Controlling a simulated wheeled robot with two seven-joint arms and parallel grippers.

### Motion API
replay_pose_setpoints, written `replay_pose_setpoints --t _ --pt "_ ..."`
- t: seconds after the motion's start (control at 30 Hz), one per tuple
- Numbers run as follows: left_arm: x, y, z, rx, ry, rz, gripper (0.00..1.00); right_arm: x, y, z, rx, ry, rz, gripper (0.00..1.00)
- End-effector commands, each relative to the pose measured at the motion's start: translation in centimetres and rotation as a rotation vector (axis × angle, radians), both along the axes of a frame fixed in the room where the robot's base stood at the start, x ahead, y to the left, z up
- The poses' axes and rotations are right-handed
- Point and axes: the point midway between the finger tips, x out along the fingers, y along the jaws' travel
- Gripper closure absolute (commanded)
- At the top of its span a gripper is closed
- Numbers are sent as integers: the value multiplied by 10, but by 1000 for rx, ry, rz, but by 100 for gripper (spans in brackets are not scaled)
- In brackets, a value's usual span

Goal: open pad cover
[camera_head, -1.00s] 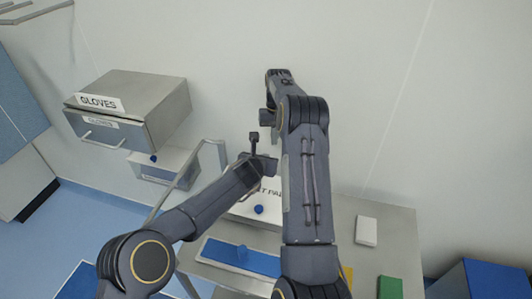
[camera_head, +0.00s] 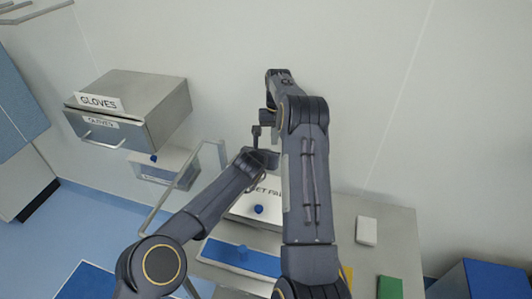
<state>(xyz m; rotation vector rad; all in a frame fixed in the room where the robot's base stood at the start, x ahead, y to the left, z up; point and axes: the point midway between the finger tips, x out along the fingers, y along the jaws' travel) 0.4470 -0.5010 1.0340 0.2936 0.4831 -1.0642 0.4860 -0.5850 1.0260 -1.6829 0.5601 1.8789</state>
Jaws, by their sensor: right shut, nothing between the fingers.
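The pad box (camera_head: 240,212) is partly hidden behind my arms, below the middle of the camera_head view. Its white cover (camera_head: 275,212) carries partly hidden dark lettering, with "ET PA" readable. A round blue knob (camera_head: 259,209) sits on its front side. The cover looks down, though its edges are partly hidden. My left gripper (camera_head: 257,140) is above and behind the box in the picture, apart from the knob; its fingers are unclear. My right gripper (camera_head: 268,120) is shut and empty, higher up near the wall, beside the left one.
A metal frame (camera_head: 222,156) rises left of the pad box. A blue tray (camera_head: 220,250), white block (camera_head: 366,231) and green block (camera_head: 389,287) lie on the steel table (camera_head: 400,240).

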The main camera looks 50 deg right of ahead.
Motion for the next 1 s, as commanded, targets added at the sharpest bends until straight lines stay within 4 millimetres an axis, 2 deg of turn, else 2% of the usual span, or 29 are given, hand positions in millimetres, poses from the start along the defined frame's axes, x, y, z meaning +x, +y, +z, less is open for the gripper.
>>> replay_pose_setpoints --t 0.9,1.0 --pt "0 0 0 0 0 0 100 0 0 0 0 0 0 100" --pt "0 0 0 0 0 0 100 0 0 0 0 0 0 88"
